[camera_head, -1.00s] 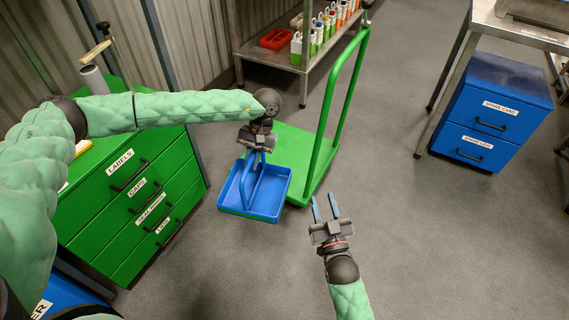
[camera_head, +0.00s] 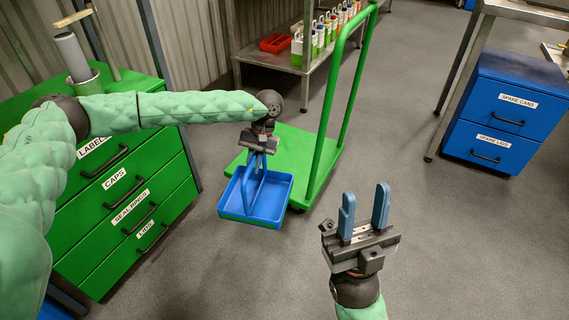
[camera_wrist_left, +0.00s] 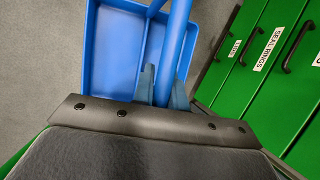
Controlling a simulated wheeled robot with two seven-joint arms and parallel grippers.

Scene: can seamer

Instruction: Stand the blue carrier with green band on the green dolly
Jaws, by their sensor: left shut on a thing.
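The blue carrier (camera_head: 272,199) with a green band at its base hangs level from its handle under my left gripper (camera_head: 260,158). My left gripper is shut on the handle. In the left wrist view the carrier (camera_wrist_left: 119,50) shows two empty compartments, and its handle runs between the fingers (camera_wrist_left: 162,88). The green dolly (camera_head: 292,150) stands just behind the carrier, with its flat deck and upright push handle. In the head view the carrier overlaps the deck's near edge. My right gripper (camera_head: 362,215) is open and empty over the floor at the right.
A green drawer cabinet (camera_head: 120,190) stands close at the left. A metal shelf (camera_head: 290,50) with a red tray (camera_head: 276,43) and several bottle carriers is behind the dolly. A blue drawer cabinet (camera_head: 505,115) is at the right. Grey floor between is clear.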

